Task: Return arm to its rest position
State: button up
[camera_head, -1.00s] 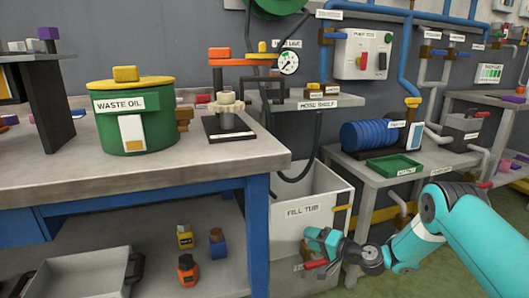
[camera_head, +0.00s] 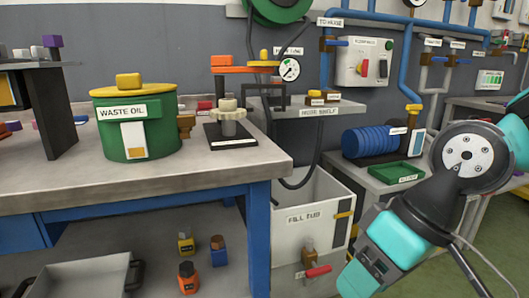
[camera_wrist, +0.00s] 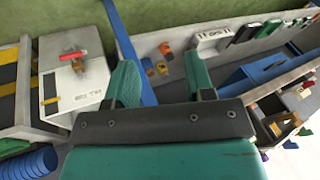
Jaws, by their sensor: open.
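My arm fills the right side of the head view, with its dark and teal wrist end low at the right, in front of the fill tub's right side. The fingers of my gripper are out of sight there. In the wrist view my gripper (camera_wrist: 162,85) shows two teal fingers spread wide apart, with nothing between them. The white fill tub (camera_head: 301,225), with a red-handled tap (camera_head: 317,271), stands on the floor; it also shows in the wrist view (camera_wrist: 72,88), left of the fingers.
The workbench (camera_head: 60,192) holds the green waste oil drum (camera_head: 168,127). Small bottles (camera_head: 187,275) and a grey tray (camera_head: 85,280) sit on its lower shelf. A low table behind my arm bears a blue ribbed cylinder (camera_head: 372,141) and a green tray (camera_head: 396,172). Green floor shows at the right.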

jog(key=s+d+h, duration=0.1)
jog(key=s+d, duration=0.1)
jog(key=s, duration=0.4)
notch_tip(320, 180, up, 28)
jog(key=p, duration=2.7)
jog(key=shift+w+d+f+p, duration=0.2)
jog(key=shift+w+p, duration=0.1)
jog(key=shift+p, duration=0.05)
